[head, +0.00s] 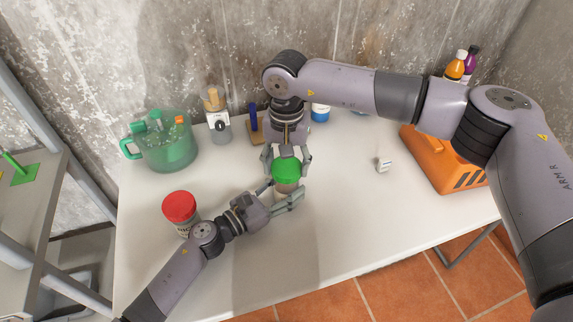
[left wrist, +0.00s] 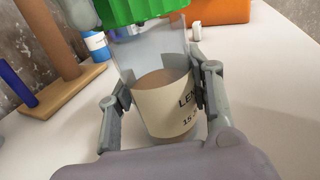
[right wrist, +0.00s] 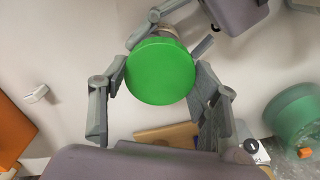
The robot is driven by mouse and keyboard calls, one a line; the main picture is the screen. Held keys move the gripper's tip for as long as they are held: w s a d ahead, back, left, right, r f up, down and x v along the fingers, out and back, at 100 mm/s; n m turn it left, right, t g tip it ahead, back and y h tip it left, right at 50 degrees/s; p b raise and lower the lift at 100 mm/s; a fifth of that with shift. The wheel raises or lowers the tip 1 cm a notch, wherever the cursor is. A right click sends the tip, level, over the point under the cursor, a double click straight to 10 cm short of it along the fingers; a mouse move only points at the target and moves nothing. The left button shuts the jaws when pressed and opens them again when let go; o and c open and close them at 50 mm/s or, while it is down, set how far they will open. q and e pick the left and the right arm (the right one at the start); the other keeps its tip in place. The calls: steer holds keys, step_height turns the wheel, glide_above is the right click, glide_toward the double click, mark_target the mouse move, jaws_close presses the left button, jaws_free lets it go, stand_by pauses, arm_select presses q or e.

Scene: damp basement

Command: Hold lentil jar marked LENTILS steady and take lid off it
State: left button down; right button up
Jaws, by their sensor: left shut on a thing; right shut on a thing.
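The lentil jar (head: 281,198) stands on the white table, below the green lid (head: 287,170). In the left wrist view the jar (left wrist: 165,108) is clear, with a cream label showing "LE" and brown contents. My left gripper (left wrist: 160,92) is shut around its labelled body. The green lid is at the top of that view, above the clear wall; whether it still touches the rim I cannot tell. My right gripper (head: 286,165) comes from above and is shut on the lid. In the right wrist view the round lid (right wrist: 160,71) sits between its fingers and hides most of the jar.
A red-lidded jar (head: 179,206) stands left, near my left arm. Behind are a green clear bin (head: 168,150), a white grinder-like device (head: 219,128), a wooden stand (head: 257,135) and a blue container (head: 320,114). A small white object (head: 384,165) and orange case (head: 440,170) stand right.

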mark_target(287, 167)
stand_by(0.3)
steer(key=shift+r, duration=2)
arm_select(q)
steer(key=c, duration=0.7)
jaws_free()
